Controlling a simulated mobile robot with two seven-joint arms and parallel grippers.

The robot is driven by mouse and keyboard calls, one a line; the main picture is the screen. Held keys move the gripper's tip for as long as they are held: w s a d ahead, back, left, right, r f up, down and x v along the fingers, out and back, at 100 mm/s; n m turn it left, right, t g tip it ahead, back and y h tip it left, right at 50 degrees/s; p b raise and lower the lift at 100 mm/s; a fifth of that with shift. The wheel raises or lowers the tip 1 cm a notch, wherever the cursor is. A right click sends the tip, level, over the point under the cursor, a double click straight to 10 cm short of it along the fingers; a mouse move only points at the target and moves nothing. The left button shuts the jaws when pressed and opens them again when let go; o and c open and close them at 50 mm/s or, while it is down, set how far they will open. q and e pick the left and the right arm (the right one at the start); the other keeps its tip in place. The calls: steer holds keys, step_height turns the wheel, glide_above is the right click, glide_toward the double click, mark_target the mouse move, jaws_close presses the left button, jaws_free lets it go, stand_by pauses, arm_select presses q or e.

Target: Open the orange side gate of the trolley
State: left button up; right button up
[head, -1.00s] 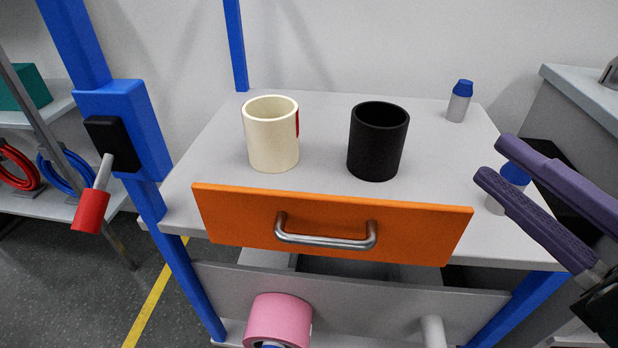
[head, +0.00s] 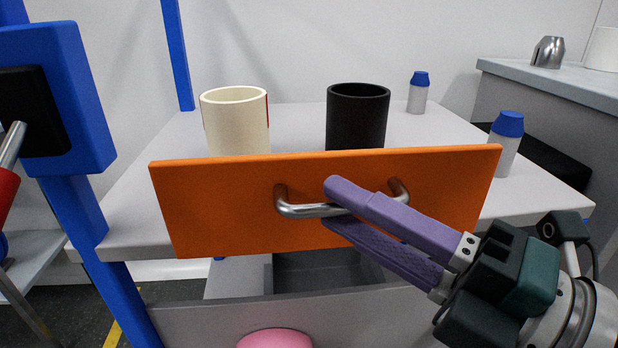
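The orange side gate (head: 225,215) stands up along the near edge of the trolley's grey top (head: 135,220), its face towards me. I cannot tell whether it leans at all. A metal bar handle (head: 296,209) is fixed to its face. My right gripper (head: 332,204), with two purple fingers, comes in from the lower right. One finger lies above the handle bar and one below, close around it, and the gripper looks shut on it. The fingers hide the right part of the bar. My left gripper is not in view.
A cream mug (head: 236,122) and a black mug (head: 357,118) stand behind the gate. Two blue-capped bottles, one near (head: 506,145) and one far (head: 418,93), stand at the right. A blue post (head: 75,205) rises at the left. A grey counter (head: 550,85) lies at the right.

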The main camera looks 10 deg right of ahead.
steer(key=shift+w+a+r, duration=0.1)
steer(key=shift+w+a, duration=0.4)
jaws_close()
stand_by(1.2)
